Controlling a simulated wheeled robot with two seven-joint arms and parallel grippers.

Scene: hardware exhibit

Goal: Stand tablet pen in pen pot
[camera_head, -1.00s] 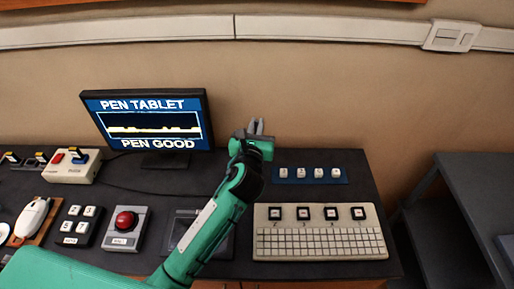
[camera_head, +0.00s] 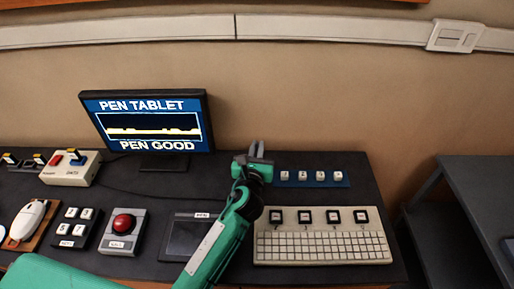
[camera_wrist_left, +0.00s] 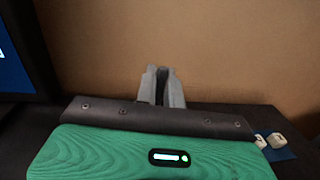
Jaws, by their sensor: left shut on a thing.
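My left gripper (camera_head: 257,149) is above the back of the dark desk, right of the monitor. It also shows in the left wrist view (camera_wrist_left: 162,74), pointing toward the wall. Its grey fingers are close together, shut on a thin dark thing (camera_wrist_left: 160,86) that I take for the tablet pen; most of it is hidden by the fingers. The pen pot cannot be made out; my left gripper and arm cover part of the desk's back. The black drawing tablet (camera_head: 188,238) lies flat, left of my arm. My right gripper is not in view.
The monitor (camera_head: 150,121) reads "PEN TABLET" and "PEN GOOD". A white keyboard (camera_head: 322,247) and a blue key strip (camera_head: 312,177) lie right of my arm. A red button box (camera_head: 122,240) and key pad (camera_head: 78,226) stand left. A second desk (camera_head: 482,195) is at right.

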